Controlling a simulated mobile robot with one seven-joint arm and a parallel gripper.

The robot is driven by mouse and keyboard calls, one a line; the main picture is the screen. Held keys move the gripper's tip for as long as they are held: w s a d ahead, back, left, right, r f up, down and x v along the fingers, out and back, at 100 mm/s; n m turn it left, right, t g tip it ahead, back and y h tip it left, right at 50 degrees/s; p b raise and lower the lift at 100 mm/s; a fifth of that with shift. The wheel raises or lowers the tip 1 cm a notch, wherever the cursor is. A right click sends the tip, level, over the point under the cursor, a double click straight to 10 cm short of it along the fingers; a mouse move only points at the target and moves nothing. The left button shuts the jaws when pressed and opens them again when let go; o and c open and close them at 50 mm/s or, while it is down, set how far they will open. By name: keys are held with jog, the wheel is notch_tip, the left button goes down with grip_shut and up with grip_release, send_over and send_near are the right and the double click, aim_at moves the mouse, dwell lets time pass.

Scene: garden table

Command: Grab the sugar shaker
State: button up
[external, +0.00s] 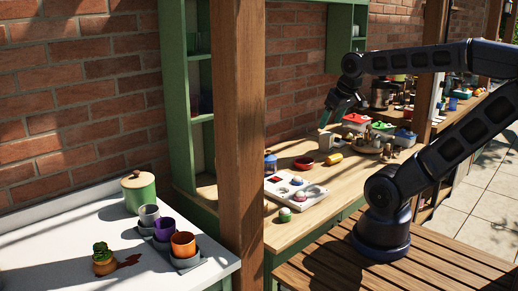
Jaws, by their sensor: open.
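My gripper (328,112) hangs from my arm over the back of the wooden worktop, pointing down and left. It is small in the view, and its jaws are open with nothing seen between them. A pale cup-like item (326,140) stands just below the fingertips. A small blue jar-like item (270,162) stands further left, beside the wooden post. I cannot tell which item, if either, is the sugar shaker; no label or pierced lid is clear at this size.
A red bowl (303,163), a yellow item (333,159) and a white tray (296,190) with round items lie on the worktop (283,233). Several lidded containers (384,128) crowd the right. The thick post (239,150) blocks part of the view. A white counter (75,235) holds pots.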

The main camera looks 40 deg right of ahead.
jog(key=shift+w, duration=0.1)
jog(key=w+n+g, duration=0.2)
jog(key=w+n, duration=1)
jog(key=w, duration=1.6)
jog(key=w+f+n+g, duration=0.1)
jog(key=w+f+n, duration=0.3)
jog(key=w+f, duration=0.3)
jog(key=w+f+n, duration=0.4)
jog(key=w+f, duration=0.3)
jog(key=w, duration=0.2)
jog(key=w+a+f+n+g, duration=0.1)
jog(key=w+f+n, duration=0.3)
jog(key=w+f, duration=0.2)
jog(key=shift+w+f+g, duration=0.15)
jog(key=shift+w+f, duration=0.05)
jog(key=shift+w, duration=0.25)
jog(key=shift+w+f+g, duration=0.15)
jog(key=shift+w+f, duration=0.05)
jog(key=shift+w, duration=0.25)
jog(key=shift+f, duration=5.55)
jog(key=c, duration=1.1)
jog(key=shift+r, duration=0.1)
jog(key=shift+c, duration=0.2)
